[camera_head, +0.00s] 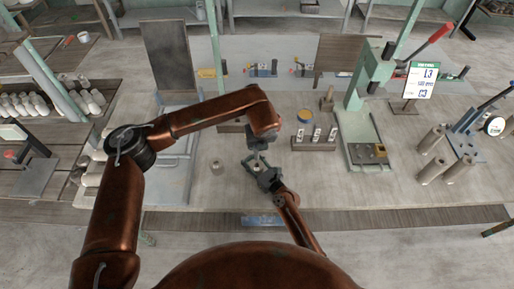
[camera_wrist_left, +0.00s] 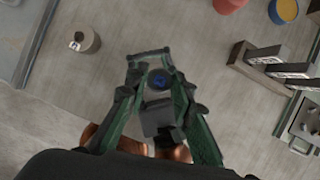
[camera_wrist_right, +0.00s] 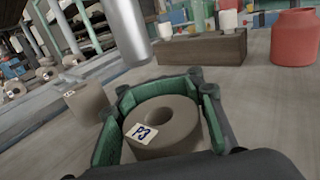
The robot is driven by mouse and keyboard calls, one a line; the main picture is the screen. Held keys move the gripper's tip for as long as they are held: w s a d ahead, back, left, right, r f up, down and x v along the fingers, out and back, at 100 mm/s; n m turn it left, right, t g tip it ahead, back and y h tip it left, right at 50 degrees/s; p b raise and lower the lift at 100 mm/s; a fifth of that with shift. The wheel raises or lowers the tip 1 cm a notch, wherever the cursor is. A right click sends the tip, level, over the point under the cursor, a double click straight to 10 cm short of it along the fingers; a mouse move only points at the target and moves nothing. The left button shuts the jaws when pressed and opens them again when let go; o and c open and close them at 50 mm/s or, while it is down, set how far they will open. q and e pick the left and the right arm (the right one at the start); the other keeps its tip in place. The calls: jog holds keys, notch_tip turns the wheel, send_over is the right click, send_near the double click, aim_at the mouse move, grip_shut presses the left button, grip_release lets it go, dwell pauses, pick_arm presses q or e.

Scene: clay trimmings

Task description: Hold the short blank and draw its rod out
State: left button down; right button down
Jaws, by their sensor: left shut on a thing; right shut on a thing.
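The short blank (camera_wrist_right: 163,128) is a grey-brown clay ring with a label reading P3. My right gripper (camera_wrist_right: 160,105) is shut around it, and its hole shows empty in the right wrist view. A smooth pale grey rod (camera_wrist_right: 126,32) hangs above the blank, its lower end apart from it. My left gripper (camera_head: 258,146) is shut on the rod above my right gripper (camera_head: 264,176). In the left wrist view, a round blue end (camera_wrist_left: 158,81) shows between the left fingers (camera_wrist_left: 152,66). The left fingers are outside the right wrist view.
Another labelled blank (camera_head: 216,167) stands to the left on the bench. A green press (camera_head: 366,100) stands farther right.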

aim_at(261, 170)
jog(key=c, duration=1.2)
grip_release()
jog(key=shift+o, duration=0.2)
jog(key=v, duration=1.2)
